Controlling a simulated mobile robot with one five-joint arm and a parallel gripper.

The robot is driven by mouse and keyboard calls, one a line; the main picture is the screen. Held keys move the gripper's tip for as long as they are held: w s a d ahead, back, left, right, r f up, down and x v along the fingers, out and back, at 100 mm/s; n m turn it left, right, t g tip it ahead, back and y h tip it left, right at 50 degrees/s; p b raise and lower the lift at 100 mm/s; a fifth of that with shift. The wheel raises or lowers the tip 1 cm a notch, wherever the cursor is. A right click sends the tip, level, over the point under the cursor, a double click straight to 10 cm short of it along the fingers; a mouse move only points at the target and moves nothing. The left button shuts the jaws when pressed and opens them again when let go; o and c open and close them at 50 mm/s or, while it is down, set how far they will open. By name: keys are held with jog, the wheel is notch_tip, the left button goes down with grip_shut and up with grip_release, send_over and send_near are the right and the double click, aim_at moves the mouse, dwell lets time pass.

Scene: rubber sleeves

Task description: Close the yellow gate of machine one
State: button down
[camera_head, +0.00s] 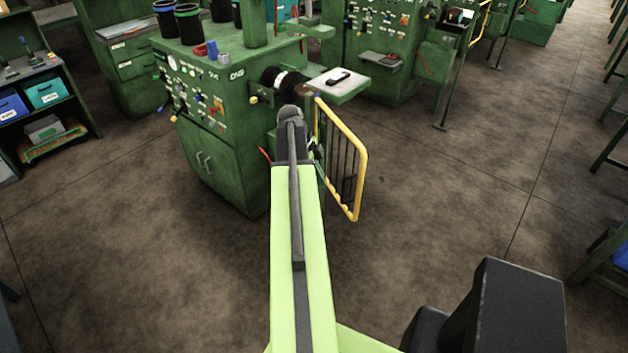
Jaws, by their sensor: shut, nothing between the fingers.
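Machine one (215,150) is a green cabinet with a control panel and the label "ONE", left of centre. Its yellow gate (362,175), a yellow frame with dark bars, stands swung out from the machine's right side, open. My light green arm reaches up the middle of the picture and hides part of the machine's right side. My gripper (317,152) shows only in small part past the end of the arm, close by the gate's left side. It is shut and empty. I cannot tell whether it touches the gate.
A small shelf (340,84) with a black item juts from the machine above the gate. Dark cups and small coloured parts stand on the machine's top. A rack with blue and teal bins (45,92) stands at left. The floor right of the gate is clear.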

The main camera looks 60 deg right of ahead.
jog(key=shift+s+d+f, duration=0.2)
jog(key=shift+s+f, duration=0.1)
jog(key=shift+s, duration=0.45)
jog(key=shift+s+d+f, duration=0.25)
jog(key=shift+s+f, duration=0.05)
jog(key=shift+s, duration=0.45)
jog(key=shift+s+d+f, duration=0.2)
jog(key=shift+s+f, duration=0.1)
jog(key=shift+s, duration=0.45)
